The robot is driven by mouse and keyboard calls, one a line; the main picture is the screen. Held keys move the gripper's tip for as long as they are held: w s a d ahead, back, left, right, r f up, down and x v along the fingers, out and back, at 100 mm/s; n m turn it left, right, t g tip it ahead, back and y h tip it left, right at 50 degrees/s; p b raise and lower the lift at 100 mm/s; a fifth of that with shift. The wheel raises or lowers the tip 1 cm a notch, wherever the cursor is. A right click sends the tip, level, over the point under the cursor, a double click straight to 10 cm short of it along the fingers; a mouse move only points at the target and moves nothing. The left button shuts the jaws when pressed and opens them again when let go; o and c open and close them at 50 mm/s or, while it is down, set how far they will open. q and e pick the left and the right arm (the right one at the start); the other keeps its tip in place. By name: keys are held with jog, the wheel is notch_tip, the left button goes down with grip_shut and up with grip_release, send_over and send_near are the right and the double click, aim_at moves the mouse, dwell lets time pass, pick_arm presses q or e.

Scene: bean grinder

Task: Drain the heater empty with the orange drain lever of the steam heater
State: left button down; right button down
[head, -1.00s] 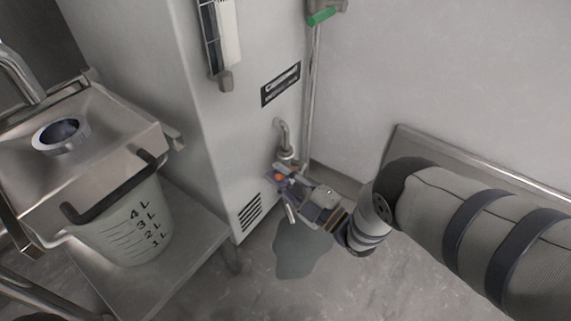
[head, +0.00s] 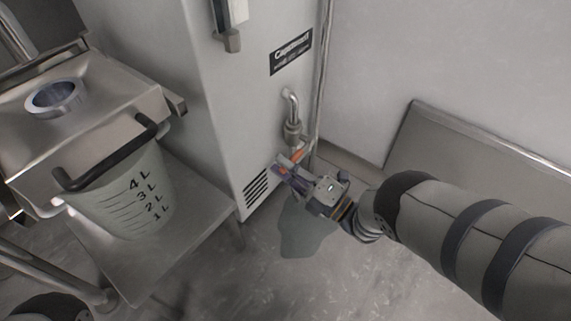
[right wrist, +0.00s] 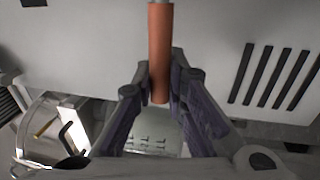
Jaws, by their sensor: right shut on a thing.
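The steam heater is a tall pale cabinet (head: 180,90) with a dark label. A bent metal drain pipe (head: 292,108) comes out low on its side. The orange drain lever (head: 297,156) is just below the pipe, partly hidden by my right gripper (head: 284,168). In the right wrist view the orange lever (right wrist: 159,45) hangs down between the two fingers of the right gripper (right wrist: 160,74), which is shut on it. A dark wet puddle (head: 304,232) lies on the floor below. My left gripper is out of view.
A measuring bucket (head: 125,195) with a black handle stands on a metal shelf (head: 205,212) at the left, under a metal basin (head: 95,125). The heater has a vent grille (head: 256,189). A metal panel (head: 440,150) leans along the wall at right.

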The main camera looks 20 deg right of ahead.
jog(key=shift+d, duration=0.2)
jog(key=c, duration=1.6)
grip_release()
jog(key=v, duration=1.2)
